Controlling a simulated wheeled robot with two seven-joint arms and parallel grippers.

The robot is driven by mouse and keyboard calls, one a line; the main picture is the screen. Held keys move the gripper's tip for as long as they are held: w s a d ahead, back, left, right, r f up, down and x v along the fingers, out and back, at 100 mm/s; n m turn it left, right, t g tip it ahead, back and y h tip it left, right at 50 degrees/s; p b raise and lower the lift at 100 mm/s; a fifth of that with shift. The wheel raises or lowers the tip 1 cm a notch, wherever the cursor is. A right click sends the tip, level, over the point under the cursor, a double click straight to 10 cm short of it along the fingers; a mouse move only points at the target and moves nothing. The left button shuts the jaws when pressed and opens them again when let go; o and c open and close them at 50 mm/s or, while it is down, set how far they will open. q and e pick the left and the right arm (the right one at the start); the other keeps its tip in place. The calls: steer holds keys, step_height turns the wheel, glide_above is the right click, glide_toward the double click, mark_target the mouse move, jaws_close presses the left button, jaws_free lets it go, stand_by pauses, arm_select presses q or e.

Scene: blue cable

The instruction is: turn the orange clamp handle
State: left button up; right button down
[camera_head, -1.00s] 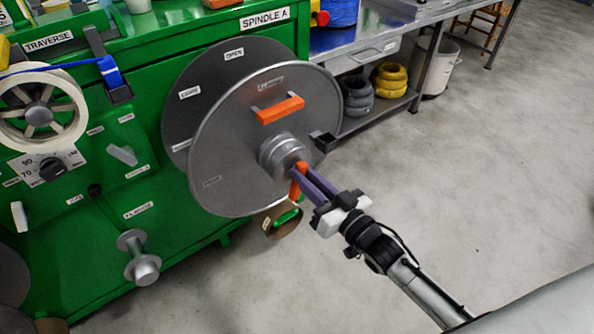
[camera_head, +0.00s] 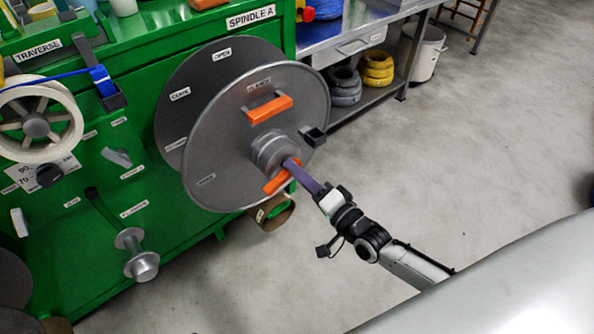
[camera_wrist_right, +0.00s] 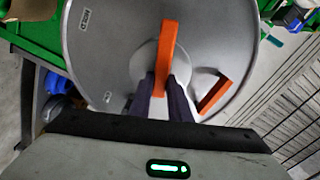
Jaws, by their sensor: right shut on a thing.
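The orange clamp handle (camera_head: 277,182) sits on the grey hub (camera_head: 270,152) in the middle of the large grey disc on spindle A. It slants down to the left in the head view. My right gripper (camera_head: 291,166) is shut on this handle, reaching in from the lower right with purple-grey fingers. In the right wrist view the handle (camera_wrist_right: 168,45) stands upright between the two fingers (camera_wrist_right: 163,88). A second orange handle (camera_head: 270,109) is fixed on the disc face above the hub and is untouched. My left gripper is out of view.
The grey disc (camera_head: 225,165) stands before the green machine (camera_head: 60,235). A small black block (camera_head: 314,137) sits at its right edge. A white reel (camera_head: 55,122) with blue tape is at left. A bench (camera_head: 345,38) stands behind. The floor (camera_head: 470,130) at right is clear.

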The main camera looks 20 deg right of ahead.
steer(key=shift+f+m+b, duration=0.15)
steer(key=shift+m+b, duration=0.25)
steer(key=shift+m, duration=1.8)
steer(key=c, duration=1.6)
jaws_free()
steer(key=shift+c, duration=0.2)
steer(key=v, duration=1)
steer(key=shift+s+p, duration=0.15)
steer(key=shift+p, duration=0.25)
steer(key=shift+d, duration=0.1)
